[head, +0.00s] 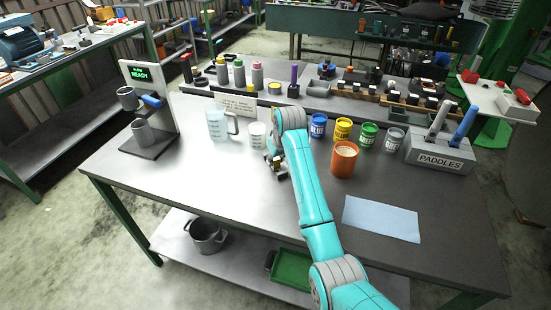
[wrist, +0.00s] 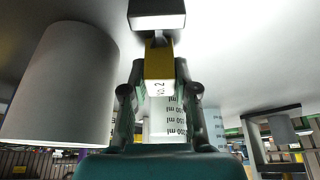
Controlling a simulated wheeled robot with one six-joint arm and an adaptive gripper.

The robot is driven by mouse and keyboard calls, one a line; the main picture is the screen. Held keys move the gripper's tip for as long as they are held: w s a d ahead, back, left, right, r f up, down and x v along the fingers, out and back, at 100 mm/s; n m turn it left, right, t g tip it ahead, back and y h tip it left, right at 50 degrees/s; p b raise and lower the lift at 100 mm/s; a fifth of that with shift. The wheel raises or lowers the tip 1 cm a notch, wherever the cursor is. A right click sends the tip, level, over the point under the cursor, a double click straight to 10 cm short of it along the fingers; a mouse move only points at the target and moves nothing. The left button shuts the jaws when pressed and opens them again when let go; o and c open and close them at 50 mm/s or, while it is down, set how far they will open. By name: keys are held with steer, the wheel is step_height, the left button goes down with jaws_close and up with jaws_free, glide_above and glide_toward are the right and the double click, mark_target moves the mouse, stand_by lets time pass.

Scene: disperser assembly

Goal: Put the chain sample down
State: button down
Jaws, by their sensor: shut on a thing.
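My gripper (head: 273,158) is low over the middle of the grey workbench (head: 195,185), in front of the clear marked cup (head: 257,135). In the wrist view my gripper (wrist: 158,82) is shut on a small yellow piece (wrist: 158,68) marked "No. 2", which I take as the chain sample. A dark block with a pale face (wrist: 157,18) shows just beyond the yellow piece; I cannot tell whether the two are joined. In the head view the held piece is small and partly hidden. I cannot tell whether it touches the bench.
A large grey cylinder (wrist: 62,85) is close beside my gripper in the wrist view. The jug (head: 220,125) and dispersing stand (head: 150,110) are to the left. An orange pot (head: 343,160), several paint cans (head: 343,131) and a blue cloth (head: 381,218) are right. The front-left bench is clear.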

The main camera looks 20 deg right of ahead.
steer(key=c, duration=0.9)
jaws_free()
